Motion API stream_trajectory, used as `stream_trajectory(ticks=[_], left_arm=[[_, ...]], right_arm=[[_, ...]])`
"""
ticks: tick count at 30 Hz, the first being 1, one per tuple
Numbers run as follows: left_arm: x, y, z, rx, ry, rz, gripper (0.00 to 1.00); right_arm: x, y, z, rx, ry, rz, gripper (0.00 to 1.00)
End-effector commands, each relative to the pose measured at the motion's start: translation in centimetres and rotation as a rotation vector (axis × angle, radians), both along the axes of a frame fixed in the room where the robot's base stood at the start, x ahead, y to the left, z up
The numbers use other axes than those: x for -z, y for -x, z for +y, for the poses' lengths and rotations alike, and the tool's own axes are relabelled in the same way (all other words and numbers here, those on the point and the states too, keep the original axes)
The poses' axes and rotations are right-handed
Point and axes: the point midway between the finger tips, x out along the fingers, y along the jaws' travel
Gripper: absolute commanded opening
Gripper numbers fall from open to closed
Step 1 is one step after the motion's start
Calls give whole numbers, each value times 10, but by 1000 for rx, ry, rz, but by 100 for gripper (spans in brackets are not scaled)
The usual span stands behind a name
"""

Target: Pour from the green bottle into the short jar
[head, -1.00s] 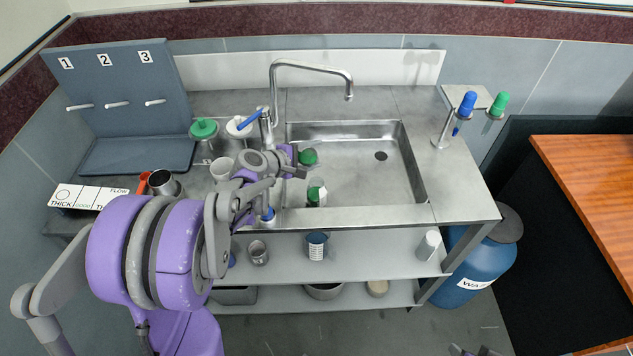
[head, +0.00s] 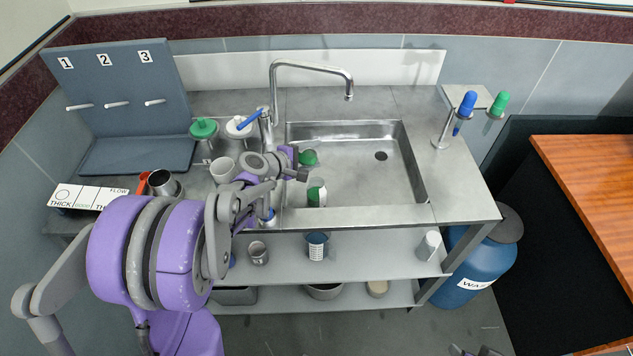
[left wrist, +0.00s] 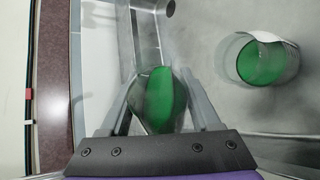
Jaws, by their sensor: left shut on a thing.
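The green bottle (head: 308,157) is held above the left part of the sink. It looks tilted, and my left gripper (head: 299,165) hides part of it. In the left wrist view the bottle (left wrist: 161,96) sits between the two fingers of my left gripper (left wrist: 160,108), with green inside its clear wall. The short jar (head: 317,193), clear with a white label, stands in the sink below and nearer. The jar also shows in the left wrist view (left wrist: 262,60), apart from the bottle, with green inside. I cannot make out a stream. Only a bit of my right gripper (head: 476,351) shows at the bottom edge.
The faucet (head: 311,66) arches over the back of the sink (head: 405,165). A green-lidded container (head: 204,128), a white cup (head: 223,170) and a metal cup (head: 161,181) stand left of it. The right sink floor is clear. Several vessels stand on the shelf below.

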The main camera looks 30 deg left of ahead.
Motion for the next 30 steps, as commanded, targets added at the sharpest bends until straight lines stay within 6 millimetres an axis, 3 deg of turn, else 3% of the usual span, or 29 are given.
stream_trajectory(ticks=[30], left_arm=[[3, -1, 1, 0, -54, -29, 0]], right_arm=[[2, 0, 0, 0, 0, 1, 50]])
